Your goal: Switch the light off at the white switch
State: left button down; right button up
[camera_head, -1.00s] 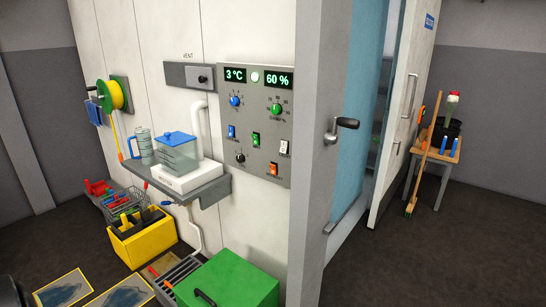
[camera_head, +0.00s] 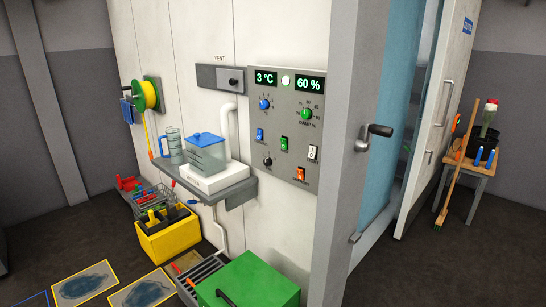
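The white switch (camera_head: 313,153) is a small rocker at the right edge of the grey control panel (camera_head: 259,150) on the cold room's wall. It sits right of the green switch (camera_head: 284,144) and above the orange switch (camera_head: 300,174). A blue switch (camera_head: 260,135) is on the left of the panel. The round light (camera_head: 286,80) between the two displays looks pale and lit. The displays read 3 °C and 60 %. Which way the white switch is tipped is too small to tell. Neither of my grippers is in view.
A door post with a dark handle (camera_head: 375,132) stands right of the panel, beside an open doorway. A shelf (camera_head: 215,185) with a blue-lidded container (camera_head: 206,152) juts out left of it. A green box (camera_head: 249,283) and yellow crate (camera_head: 168,238) are on the floor below.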

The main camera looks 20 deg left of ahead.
aim_at(313, 149)
jog(key=i, duration=1)
